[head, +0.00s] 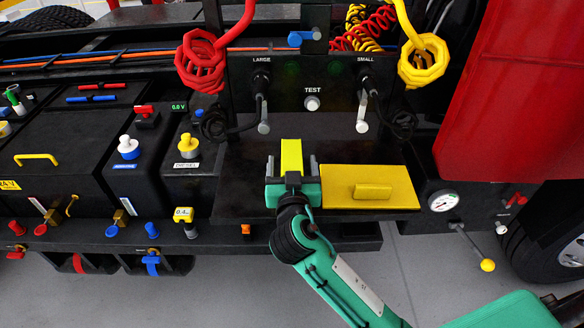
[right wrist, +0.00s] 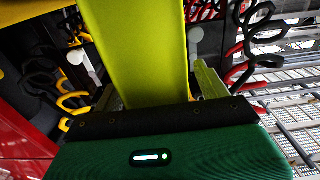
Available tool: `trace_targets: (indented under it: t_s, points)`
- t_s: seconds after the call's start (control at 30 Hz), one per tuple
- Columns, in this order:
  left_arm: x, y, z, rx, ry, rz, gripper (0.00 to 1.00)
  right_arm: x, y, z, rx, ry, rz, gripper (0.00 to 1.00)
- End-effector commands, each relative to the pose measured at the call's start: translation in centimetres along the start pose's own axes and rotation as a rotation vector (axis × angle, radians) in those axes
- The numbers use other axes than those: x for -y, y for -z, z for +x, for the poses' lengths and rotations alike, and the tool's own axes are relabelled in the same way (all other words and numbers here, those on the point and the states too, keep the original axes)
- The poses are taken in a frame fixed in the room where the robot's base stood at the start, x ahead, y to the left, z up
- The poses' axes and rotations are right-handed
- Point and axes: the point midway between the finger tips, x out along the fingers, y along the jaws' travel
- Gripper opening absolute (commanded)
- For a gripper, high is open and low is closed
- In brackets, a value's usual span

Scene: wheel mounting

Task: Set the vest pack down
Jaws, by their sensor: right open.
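The vest pack (head: 291,157) is a bright yellow-green block at the dark shelf below the test panel, left of a yellow lidded box. My right gripper (head: 291,167) is at the pack, with one finger on each side of it. In the right wrist view the pack (right wrist: 140,45) fills the space between my fingers, and the fingers look open around it. Its lower end is hidden by the gripper, so I cannot tell fully how it rests on the shelf. My left gripper is not in view.
The dark shelf (head: 235,180) has bare room left of the pack. The yellow box (head: 368,187) stands close on the right. Black cables and grey levers (head: 263,115) hang behind. Red and yellow coiled hoses (head: 200,65) hang above. A red panel (head: 510,90) is at right.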

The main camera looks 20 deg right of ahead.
Motion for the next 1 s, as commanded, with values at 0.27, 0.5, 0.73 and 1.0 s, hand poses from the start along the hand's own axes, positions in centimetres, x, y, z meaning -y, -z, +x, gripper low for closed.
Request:
trace_targets:
  t_s: [0.27,0.5,0.73,1.0]
  points:
    - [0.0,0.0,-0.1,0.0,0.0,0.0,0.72,0.0,-0.1,0.3,0.001,0.0,0.001,0.73]
    - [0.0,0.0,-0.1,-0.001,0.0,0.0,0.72,0.0,-0.1,0.3,0.001,0.0,0.0,0.26]
    - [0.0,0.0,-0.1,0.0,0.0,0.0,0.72,0.0,0.0,0.3,0.0,0.0,0.001,0.21]
    - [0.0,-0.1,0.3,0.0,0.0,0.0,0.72,0.0,1.5,0.3,-0.002,-0.002,0.006,0.21]
